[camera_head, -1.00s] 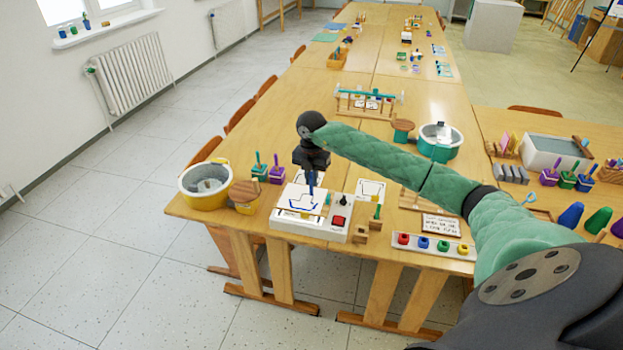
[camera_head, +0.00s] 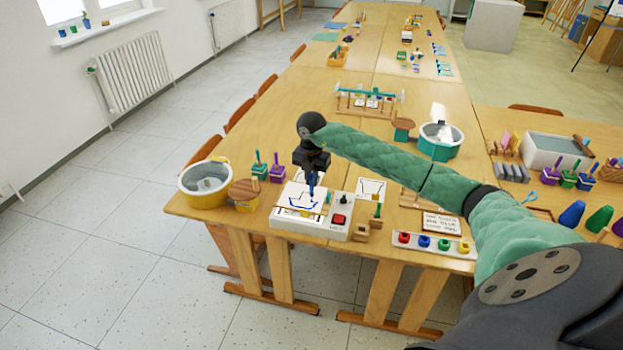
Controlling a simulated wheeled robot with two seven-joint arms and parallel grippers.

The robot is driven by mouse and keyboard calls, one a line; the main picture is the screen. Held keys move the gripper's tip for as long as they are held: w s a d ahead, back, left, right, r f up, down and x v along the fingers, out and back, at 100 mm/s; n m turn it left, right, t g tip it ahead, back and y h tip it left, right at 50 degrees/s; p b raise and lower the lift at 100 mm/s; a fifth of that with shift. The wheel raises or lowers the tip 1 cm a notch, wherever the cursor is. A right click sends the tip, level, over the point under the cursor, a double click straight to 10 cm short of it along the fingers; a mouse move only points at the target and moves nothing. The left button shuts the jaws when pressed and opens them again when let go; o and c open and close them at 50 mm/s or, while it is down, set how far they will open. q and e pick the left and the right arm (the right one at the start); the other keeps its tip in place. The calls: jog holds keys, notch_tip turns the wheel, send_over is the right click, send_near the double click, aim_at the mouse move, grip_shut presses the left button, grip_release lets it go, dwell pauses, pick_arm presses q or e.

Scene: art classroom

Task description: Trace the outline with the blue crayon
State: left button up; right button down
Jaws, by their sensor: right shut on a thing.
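My right gripper (camera_head: 312,172) points down over the front of the table, shut on the blue crayon (camera_head: 311,184). The crayon stands roughly upright, its lower end at the drawing sheet (camera_head: 293,191) on a white box (camera_head: 288,221). The sheet bears an outline, and blue lines (camera_head: 300,206) show along its lower part and left side. The crayon's tip is near the right side of the outline; I cannot tell whether it touches. My left gripper is not in view.
The white box carries a red button (camera_head: 339,219). A yellow tub (camera_head: 204,184) stands to the left. A tray of coloured knobs (camera_head: 432,246) and a written card (camera_head: 441,226) lie to the right. Another outline sheet (camera_head: 371,188) lies behind the box.

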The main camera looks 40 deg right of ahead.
jog(key=shift+f+b, duration=0.6)
jog(key=shift+f, duration=0.45)
jog(key=shift+r, duration=0.1)
dwell(0.3)
jog(key=shift+w+d+b, duration=0.8)
jog(key=shift+w+d, duration=0.1)
jog(key=shift+d, duration=0.15)
dwell(1.6)
jog(key=shift+w, duration=0.25)
dwell(0.3)
jog(key=shift+w+a+b, duration=0.55)
jog(key=shift+w+a, duration=0.55)
jog(key=shift+w, duration=0.15)
dwell(2.1)
